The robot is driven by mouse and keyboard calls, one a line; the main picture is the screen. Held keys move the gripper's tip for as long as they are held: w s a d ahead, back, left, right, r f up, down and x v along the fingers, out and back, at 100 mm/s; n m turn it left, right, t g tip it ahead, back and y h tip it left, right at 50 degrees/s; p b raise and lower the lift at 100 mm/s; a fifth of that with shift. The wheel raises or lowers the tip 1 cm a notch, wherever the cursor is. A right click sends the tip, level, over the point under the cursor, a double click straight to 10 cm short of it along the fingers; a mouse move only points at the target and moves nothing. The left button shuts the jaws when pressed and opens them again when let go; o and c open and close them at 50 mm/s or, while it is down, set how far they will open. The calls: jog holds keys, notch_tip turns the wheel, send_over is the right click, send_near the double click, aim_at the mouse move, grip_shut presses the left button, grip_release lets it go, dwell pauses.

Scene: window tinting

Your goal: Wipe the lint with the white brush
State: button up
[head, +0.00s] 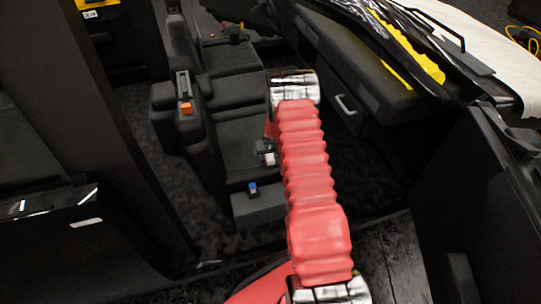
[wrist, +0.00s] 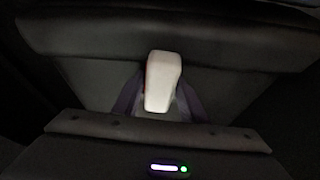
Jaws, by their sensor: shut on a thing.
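In the wrist view a white, rounded block, which I take to be the white brush (wrist: 162,80), stands up between the two dark purplish fingers of my gripper (wrist: 158,102). My gripper is shut on it. A dark padded surface, apparently a car seat, lies just beyond. I cannot tell whether the brush touches it. In the head view my red arm reaches into the car and hides most of my gripper. A small whitish piece shows beside the arm, but I cannot tell whether it is the brush. I cannot make out any lint in either view.
Black car seats (head: 235,130) fill the middle of the head view. An orange piece (head: 186,108) sits on the seat side, and a blue piece (head: 252,187) on a dark block (head: 258,207). The dashboard (head: 355,65) is at right, a dark door panel at left.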

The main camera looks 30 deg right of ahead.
jog(key=shift+w, duration=0.15)
jog(key=shift+w+d+f, duration=0.1)
jog(key=shift+w+d, duration=0.2)
jog(key=shift+w, duration=0.6)
jog(key=shift+w+d+f, duration=0.1)
jog(key=shift+w+d, duration=0.15)
jog(key=shift+w, duration=0.6)
jog(key=shift+w, duration=0.35)
jog(key=shift+w+d+r, duration=0.1)
jog(key=shift+w+d, duration=0.15)
jog(key=shift+w, duration=0.55)
jog(key=shift+w+d, duration=0.2)
jog(key=shift+w, duration=0.55)
jog(key=shift+w, duration=0.1)
jog(key=shift+w+d+r, duration=0.1)
jog(key=shift+w+d, duration=0.2)
jog(key=shift+w, duration=0.7)
jog(key=shift+w+d+r, duration=0.1)
jog(key=shift+w+d, duration=0.15)
jog(key=shift+w, duration=0.7)
jog(key=shift+a, duration=0.1)
